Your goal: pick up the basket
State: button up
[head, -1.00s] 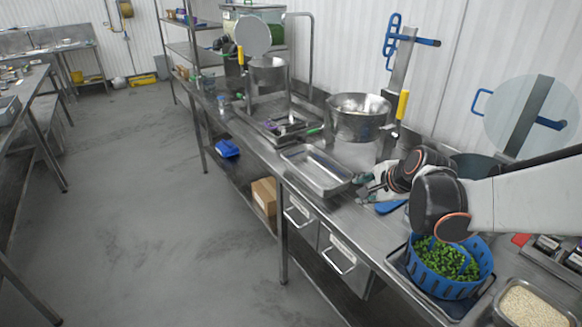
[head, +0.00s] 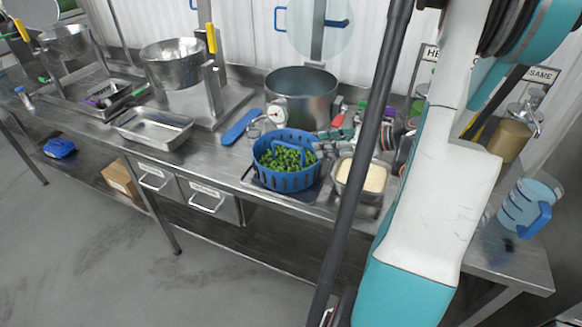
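The basket (head: 284,180) is blue, round and slotted, and filled with green pieces. It stands upright on a dark tray (head: 253,183) near the front edge of the steel counter, in the middle of the head view. A blue handle arches over the green pieces. My white and teal arm rises across the right side of the view, to the right of the basket.
A steel pot (head: 303,92) stands behind the basket. A pan of rice (head: 343,190) is close on its right, and a blue paddle (head: 240,127) lies to its left. An empty steel tray (head: 150,137) is further left. A blue jug (head: 520,210) stands far right.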

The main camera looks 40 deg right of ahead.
jog(key=b, duration=0.2)
send_near(288, 146)
jog(key=x, duration=0.4)
jog(key=shift+s+f, duration=0.15)
jog(key=shift+f, duration=0.2)
jog(key=shift+w+d+r+b+x, duration=0.1)
jog(key=shift+b+x, duration=0.35)
jog(key=shift+x, duration=1.15)
jog(key=shift+w+d+r+b+x, duration=0.15)
jog(key=shift+b+x, duration=0.3)
jog(key=shift+x, duration=1.2)
jog(key=shift+c, duration=0.3)
grip_shut()
